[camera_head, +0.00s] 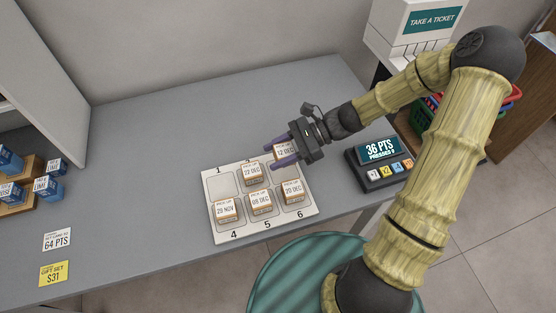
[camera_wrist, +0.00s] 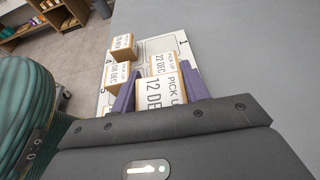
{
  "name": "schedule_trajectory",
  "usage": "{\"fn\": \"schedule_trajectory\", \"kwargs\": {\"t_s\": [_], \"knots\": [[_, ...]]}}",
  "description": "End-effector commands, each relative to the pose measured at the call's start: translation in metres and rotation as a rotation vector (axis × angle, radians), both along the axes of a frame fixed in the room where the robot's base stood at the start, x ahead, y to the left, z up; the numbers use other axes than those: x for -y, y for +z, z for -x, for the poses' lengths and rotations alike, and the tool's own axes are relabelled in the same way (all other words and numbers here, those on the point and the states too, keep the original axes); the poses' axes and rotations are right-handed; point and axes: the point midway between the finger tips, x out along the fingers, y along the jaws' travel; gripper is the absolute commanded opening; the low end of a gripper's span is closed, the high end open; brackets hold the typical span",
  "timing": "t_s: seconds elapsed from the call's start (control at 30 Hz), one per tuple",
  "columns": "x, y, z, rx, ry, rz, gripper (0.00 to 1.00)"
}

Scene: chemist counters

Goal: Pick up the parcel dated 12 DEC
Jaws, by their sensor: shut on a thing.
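The parcel dated 12 DEC (camera_head: 284,151) is a small brown box with a white label. It is between the two purple fingers of my gripper (camera_head: 283,151), at the back right of a white numbered tray (camera_head: 223,165). In the wrist view the parcel (camera_wrist: 158,92) shows its "PICK UP 12 DEC" label close up, with my gripper (camera_wrist: 160,95) shut on it. The 22 DEC parcel (camera_head: 252,173) stands just to its left on the tray. I cannot tell whether the held parcel touches the tray.
The tray also holds parcels dated 29 NOV (camera_head: 226,208), 08 DEC (camera_head: 261,202) and 20 DEC (camera_head: 292,191). A keypad (camera_head: 379,165) reading "36 PTS" stands to the right. Blue boxes (camera_head: 46,187) and price cards (camera_head: 56,239) are at the left. The grey counter between is clear.

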Motion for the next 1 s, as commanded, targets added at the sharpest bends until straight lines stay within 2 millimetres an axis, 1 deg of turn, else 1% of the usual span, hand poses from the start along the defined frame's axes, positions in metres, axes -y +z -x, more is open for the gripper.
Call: {"fn": "schedule_trajectory", "kwargs": {"t_s": [0.03,0.1,0.2,0.3,1.0], "knots": [[0.000,0.012,-0.001,0.004,-0.001,0.003,0.21],[0.000,0.024,0.000,0.003,-0.001,0.002,0.21],[0.000,0.036,-0.001,0.001,-0.002,0.001,0.21],[0.000,0.043,0.000,0.001,-0.002,0.001,0.21],[0.001,0.043,-0.001,-0.003,-0.011,-0.002,0.21]]}}
